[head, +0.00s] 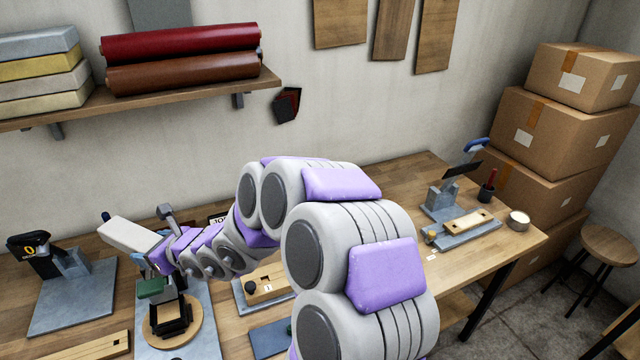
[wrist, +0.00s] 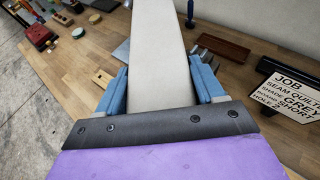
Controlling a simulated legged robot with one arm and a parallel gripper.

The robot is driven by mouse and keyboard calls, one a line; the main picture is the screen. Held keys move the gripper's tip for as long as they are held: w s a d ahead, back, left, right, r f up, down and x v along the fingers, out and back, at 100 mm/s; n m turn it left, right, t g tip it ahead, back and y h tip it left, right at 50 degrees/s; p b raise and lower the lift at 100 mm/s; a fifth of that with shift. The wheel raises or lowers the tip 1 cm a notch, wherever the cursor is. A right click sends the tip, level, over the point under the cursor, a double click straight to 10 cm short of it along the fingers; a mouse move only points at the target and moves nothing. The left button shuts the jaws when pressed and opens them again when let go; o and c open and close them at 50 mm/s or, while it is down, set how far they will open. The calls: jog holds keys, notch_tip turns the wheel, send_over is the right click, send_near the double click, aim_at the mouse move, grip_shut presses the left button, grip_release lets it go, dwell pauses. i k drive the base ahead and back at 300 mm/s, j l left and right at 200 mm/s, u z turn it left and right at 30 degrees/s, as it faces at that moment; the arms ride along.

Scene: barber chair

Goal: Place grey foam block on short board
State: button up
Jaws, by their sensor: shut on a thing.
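The pale grey foam block (head: 130,235) is long and held up in the air above the left part of the bench. My gripper (head: 160,256) is shut on one end of it. In the wrist view the block (wrist: 157,45) runs away between the two blue fingers of my gripper (wrist: 158,85). Wooden boards show in the head view: one at the lower left (head: 85,346), one behind my arm (head: 268,287), partly hidden, and one on the right fixture (head: 466,222). I cannot tell which is the short board. A job card (wrist: 292,95) reads grey and short.
A grey-based fixture (head: 75,300) stands at the left, and another (head: 442,200) at the right. A round wooden stand with a black holder (head: 172,328) is below my gripper. A shelf (head: 190,95) with rolls and blocks is above. Cardboard boxes (head: 560,130) are stacked at the right.

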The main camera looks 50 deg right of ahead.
aim_at(469, 221)
jog(key=k+l, duration=0.15)
jog(key=l, duration=0.25)
jog(key=k+l+z, duration=0.1)
jog(key=l, duration=0.35)
jog(key=k+l, duration=0.2)
jog(key=l, duration=0.2)
jog(key=k+l+z, duration=0.15)
jog(key=l, duration=0.3)
jog(key=k+l, duration=0.1)
jog(key=l, duration=0.3)
